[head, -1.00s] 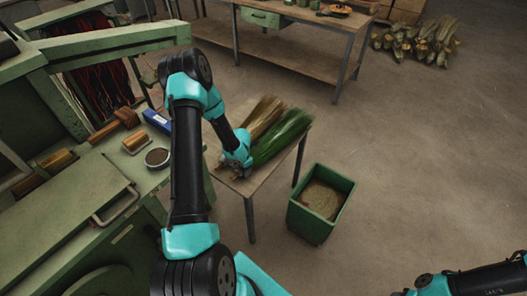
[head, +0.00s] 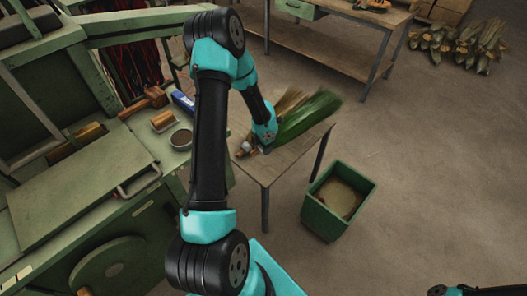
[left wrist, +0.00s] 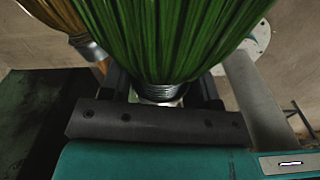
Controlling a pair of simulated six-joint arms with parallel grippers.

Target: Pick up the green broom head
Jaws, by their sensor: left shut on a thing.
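The green broom head (head: 310,114) is a bundle of long green bristles above the small wooden table (head: 278,172), its bristle end reaching past the table's far right corner. My left gripper (head: 264,143) is shut on its bound neck. In the left wrist view the green bristles (left wrist: 170,35) fan out above my left gripper (left wrist: 161,93), with the wire-bound collar between the fingers. A tan broom head (head: 287,103) lies beside it, partly hidden; its binding shows in the left wrist view (left wrist: 88,46). My right gripper is out of view.
A green bin (head: 325,218) stands on the floor right of the small table. A green machine (head: 85,190) with a dark round dish (head: 181,139) and a blue box (head: 184,103) is at left. A workbench (head: 345,48) stands behind. Open floor lies to the right.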

